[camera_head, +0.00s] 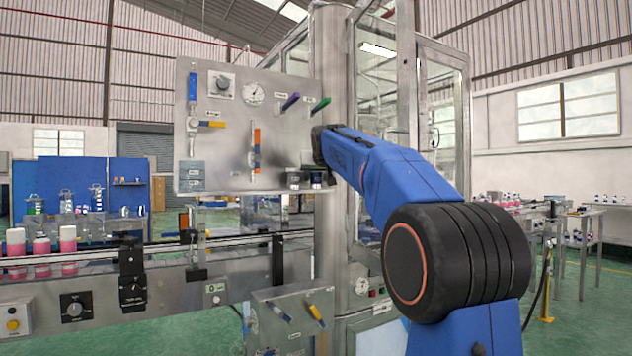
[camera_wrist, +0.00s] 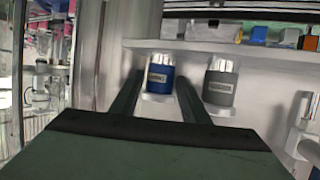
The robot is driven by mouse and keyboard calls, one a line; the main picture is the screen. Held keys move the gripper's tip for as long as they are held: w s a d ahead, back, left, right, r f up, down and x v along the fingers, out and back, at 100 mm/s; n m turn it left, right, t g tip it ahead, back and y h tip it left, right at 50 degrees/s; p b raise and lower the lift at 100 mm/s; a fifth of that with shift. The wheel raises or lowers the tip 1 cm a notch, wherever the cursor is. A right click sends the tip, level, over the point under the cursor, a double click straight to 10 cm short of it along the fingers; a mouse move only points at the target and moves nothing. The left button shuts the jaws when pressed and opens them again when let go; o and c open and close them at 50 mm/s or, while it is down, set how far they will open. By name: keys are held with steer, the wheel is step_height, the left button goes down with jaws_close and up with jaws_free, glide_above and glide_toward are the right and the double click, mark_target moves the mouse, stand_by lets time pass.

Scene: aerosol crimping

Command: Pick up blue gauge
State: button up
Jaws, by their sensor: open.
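The blue gauge (camera_wrist: 158,79) is a short blue cylinder with a pale label and a bright metallic top. It stands upright on a small pale ledge in the wrist view. My gripper (camera_wrist: 158,82) is open, with one dark finger on each side of the blue gauge. I cannot tell whether the fingers touch it. In the head view my blue arm reaches to the lower right of the steel panel (camera_head: 215,140), and the gripper end is mostly hidden there.
A similar grey gauge (camera_wrist: 219,83) stands just right of the blue one, close to my right finger. A pale shelf edge (camera_wrist: 200,48) runs behind both. The panel carries valves and a round dial (camera_head: 253,93). A conveyor with pink-and-white cans (camera_head: 68,247) is at left.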

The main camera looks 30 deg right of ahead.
steer(key=c, duration=1)
steer(key=shift+o, duration=0.2)
steer(key=shift+s+a+r, duration=0.15)
steer(key=shift+s+r, duration=0.05)
steer(key=shift+r, duration=0.35)
step_height(320, 180, up, 11)
steer(key=shift+f, duration=0.2)
steer(key=s+a, duration=1.2)
steer(key=s, duration=0.3)
steer(key=shift+s, duration=0.25)
steer(key=shift+s+f, duration=0.1)
